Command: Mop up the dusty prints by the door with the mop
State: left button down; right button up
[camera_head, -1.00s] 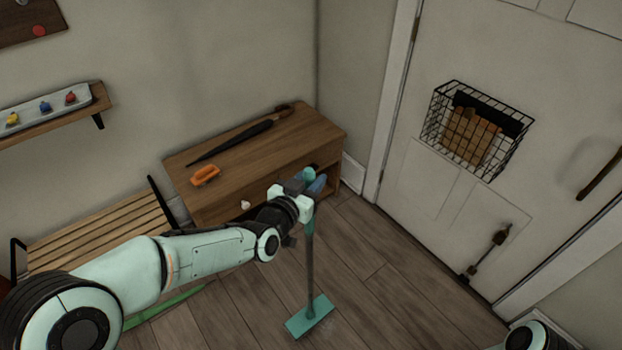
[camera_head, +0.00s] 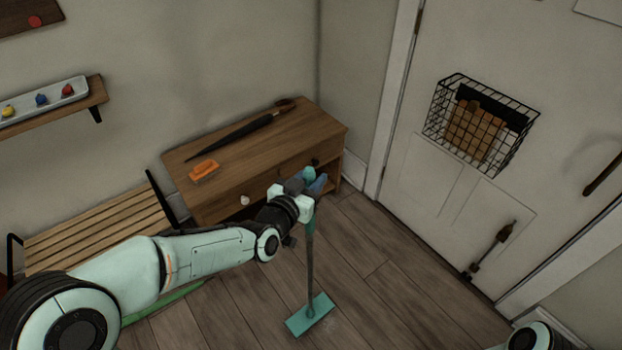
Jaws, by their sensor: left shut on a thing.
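The mop has a grey and teal handle and a flat teal head (camera_head: 310,315). It stands nearly upright with its head on the wooden floor. My left gripper (camera_head: 309,185) is shut on the mop near the top of its handle, in front of the wooden cabinet. The pale door (camera_head: 430,205) is to the right of the mop. A faint pale smudge shows by the mop head, but I cannot make out clear dusty prints. Of my right arm only a part shows at the bottom right edge; its gripper is out of view.
The wooden cabinet (camera_head: 232,150) bears an orange brush (camera_head: 204,171) and a long dark umbrella-like object (camera_head: 240,137). A slatted bench (camera_head: 95,228) stands left. A wire basket (camera_head: 480,122) hangs on the door. Floor (camera_head: 385,290) between mop and door is clear.

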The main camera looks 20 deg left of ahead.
pick_arm(q)
jog(key=shift+f+b, duration=0.7)
jog(key=shift+b, duration=0.05)
dwell(0.4)
jog(key=s+d+p, duration=0.2)
jog(key=s+d, duration=1)
jog(key=d, duration=0.4)
jog(key=s+d+p, duration=0.2)
jog(key=s+d, duration=1.1)
jog(key=d, duration=0.3)
jog(key=shift+r, duration=0.2)
dwell(3.7)
